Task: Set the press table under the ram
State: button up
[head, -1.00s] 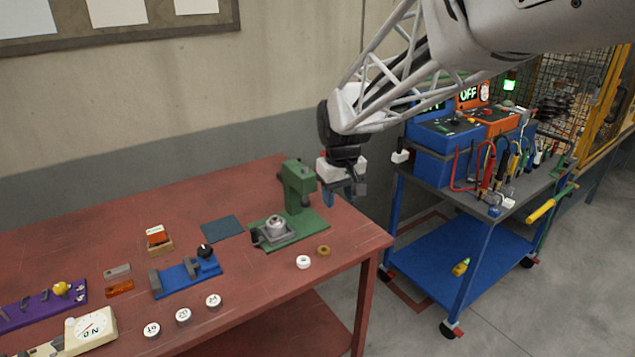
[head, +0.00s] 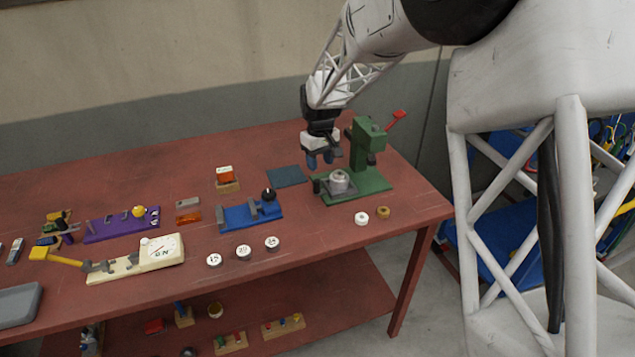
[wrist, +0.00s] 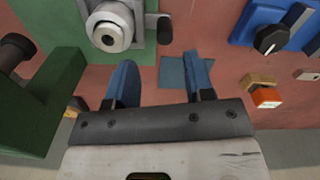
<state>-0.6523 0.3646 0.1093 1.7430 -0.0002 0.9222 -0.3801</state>
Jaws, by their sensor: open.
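The press table (head: 327,190) is a grey slide on the left part of the green base, bearing a round metal cup (head: 340,178). It sits left of the ram, not below it. A dark knob (head: 316,186) is at its left side. The wrist view shows the cup (wrist: 108,28) and knob (wrist: 165,30) beyond my fingers. My gripper (head: 319,164) is open and empty, above and behind the table, left of the press column.
A dark teal mat (head: 287,176) and a blue fixture (head: 252,213) lie to the left.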

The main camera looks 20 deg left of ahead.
aim_at(317, 181)
jog(key=shift+a+f, duration=0.3)
jog(key=shift+a, duration=0.25)
jog(key=shift+f, duration=0.1)
jog(key=shift+f, duration=3.8)
grip_shut()
